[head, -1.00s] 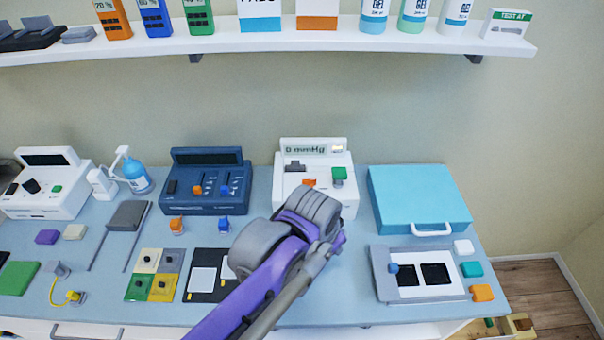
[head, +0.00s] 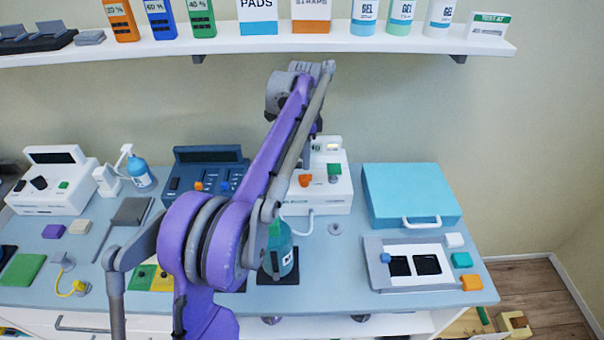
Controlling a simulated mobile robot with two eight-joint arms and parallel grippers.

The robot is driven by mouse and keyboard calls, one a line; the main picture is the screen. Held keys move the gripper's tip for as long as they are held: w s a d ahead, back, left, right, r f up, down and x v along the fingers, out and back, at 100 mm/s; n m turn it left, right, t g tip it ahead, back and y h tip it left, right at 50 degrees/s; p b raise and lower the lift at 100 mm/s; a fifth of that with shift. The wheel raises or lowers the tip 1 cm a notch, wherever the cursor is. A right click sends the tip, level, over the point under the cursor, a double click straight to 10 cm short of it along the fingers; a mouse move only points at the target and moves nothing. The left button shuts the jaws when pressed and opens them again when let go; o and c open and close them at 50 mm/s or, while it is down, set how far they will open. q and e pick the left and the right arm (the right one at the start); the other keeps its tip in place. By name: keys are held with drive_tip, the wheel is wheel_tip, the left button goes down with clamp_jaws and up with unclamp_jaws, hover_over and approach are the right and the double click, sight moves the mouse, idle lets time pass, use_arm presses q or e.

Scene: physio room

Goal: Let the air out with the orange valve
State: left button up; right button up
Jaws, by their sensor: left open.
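The orange valve (head: 305,180) is on the front of the white pressure unit (head: 338,196), left of a green control (head: 334,172). The unit's display is mostly hidden behind my arm. My left arm rises from the lower left and bends over in front of the unit. My left gripper (head: 308,150) points down just above the orange valve, partly hidden by the forearm; it is open and appears apart from the valve. My right gripper is not in view.
A turquoise case (head: 408,192) and a grey tray (head: 378,268) are at the right. A blue device (head: 186,172) is behind my arm. A shelf (head: 400,43) hangs above.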

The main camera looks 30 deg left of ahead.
sight(305, 175)
use_arm(q)
wheel_tip(305, 175, down, 6)
drive_tip(key=shift+f, duration=0.2)
clamp_jaws()
